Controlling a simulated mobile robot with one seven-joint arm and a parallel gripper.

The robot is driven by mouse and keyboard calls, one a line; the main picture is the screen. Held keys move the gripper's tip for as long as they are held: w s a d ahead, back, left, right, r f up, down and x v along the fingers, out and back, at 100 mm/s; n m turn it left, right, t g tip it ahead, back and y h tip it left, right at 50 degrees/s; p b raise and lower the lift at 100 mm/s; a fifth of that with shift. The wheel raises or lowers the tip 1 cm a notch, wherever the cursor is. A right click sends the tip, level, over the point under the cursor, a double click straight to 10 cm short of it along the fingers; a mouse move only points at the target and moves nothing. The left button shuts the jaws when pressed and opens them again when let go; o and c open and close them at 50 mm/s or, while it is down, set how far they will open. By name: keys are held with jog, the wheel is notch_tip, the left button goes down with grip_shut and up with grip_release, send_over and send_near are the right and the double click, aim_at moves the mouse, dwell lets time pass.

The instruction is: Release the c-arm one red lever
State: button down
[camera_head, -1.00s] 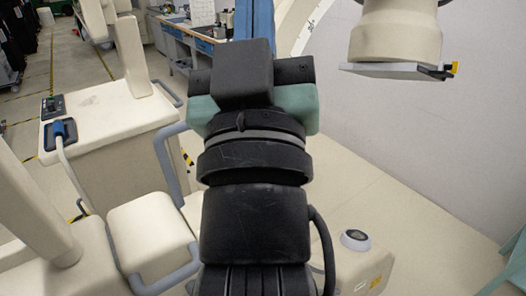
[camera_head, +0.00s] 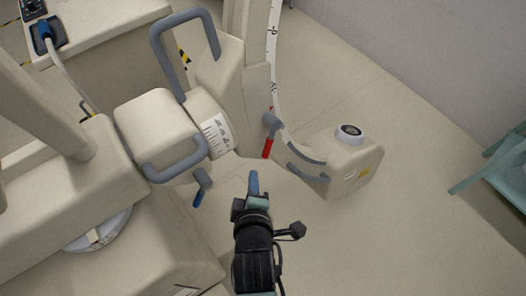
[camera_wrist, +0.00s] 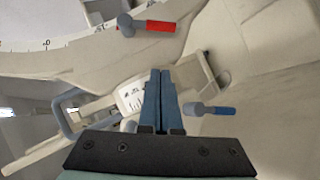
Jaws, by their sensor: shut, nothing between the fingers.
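The red lever (camera_head: 267,147) has a grey knob and a red handle, on the c-arm beside its white graduated arc (camera_head: 272,60). It also shows near the top of the wrist view (camera_wrist: 160,26), handle pointing right. My gripper (camera_head: 254,174) is below the lever in the head view, apart from it. In the wrist view my gripper (camera_wrist: 160,75) has its two blue fingers together, with nothing between them, and the red lever lies beyond the tips. A blue lever (camera_head: 199,194) with a grey base is to the left of my gripper; it also shows right of the fingers in the wrist view (camera_wrist: 213,109).
Grey handles (camera_head: 175,160) stick out from the c-arm body at left. A beige end housing (camera_head: 345,160) with a round black-and-white top is right of the lever. A green chair-like object (camera_head: 495,160) stands at the far right. The floor between is clear.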

send_near(263, 155)
jog(key=w+a+r, duration=0.1)
jog(key=w+a, duration=0.2)
jog(key=w, duration=0.1)
jog(key=shift+w+d+f, duration=1.15)
jog(key=shift+w+d, duration=0.2)
jog(key=shift+w, duration=0.1)
